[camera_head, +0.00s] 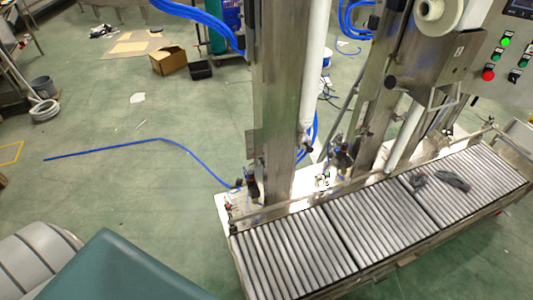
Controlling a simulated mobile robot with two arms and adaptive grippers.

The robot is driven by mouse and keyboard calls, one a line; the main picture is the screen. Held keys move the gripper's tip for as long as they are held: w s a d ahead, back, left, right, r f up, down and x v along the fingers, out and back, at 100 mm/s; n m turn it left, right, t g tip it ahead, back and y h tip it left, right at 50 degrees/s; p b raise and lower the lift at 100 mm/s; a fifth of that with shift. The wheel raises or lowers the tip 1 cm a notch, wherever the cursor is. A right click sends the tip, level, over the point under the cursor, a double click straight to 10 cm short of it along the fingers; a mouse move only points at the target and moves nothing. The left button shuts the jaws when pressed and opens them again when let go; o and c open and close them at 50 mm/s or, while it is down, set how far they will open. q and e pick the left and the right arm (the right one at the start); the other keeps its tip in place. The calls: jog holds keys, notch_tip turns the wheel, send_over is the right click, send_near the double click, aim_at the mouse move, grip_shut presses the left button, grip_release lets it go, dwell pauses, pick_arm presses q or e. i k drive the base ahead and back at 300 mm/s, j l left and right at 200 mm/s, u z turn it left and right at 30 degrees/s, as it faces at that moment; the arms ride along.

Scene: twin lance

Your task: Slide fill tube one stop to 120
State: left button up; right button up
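Two long white fill tubes stand on the filling machine. One tube (315,60) runs upright along the left steel column (278,100), and its top is cut off by the frame edge. The other tube (405,138) slants down beside the right steel column (372,110) towards the roller conveyor. No scale or number such as 120 can be read on either column. I cannot tell which stop either tube is at. Neither of my grippers shows in this view.
A roller conveyor (335,232) runs below the tubes, with dark crumpled items (453,180) on its right part. A control panel (505,50) with buttons stands top right. A blue hose (110,149) lies on the green floor. A cardboard box (168,60) sits further back.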

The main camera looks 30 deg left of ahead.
aim_at(260, 155)
jog(key=k+j, duration=0.1)
jog(key=j, duration=0.3)
jog(key=j+z, duration=0.1)
jog(key=j, duration=0.8)
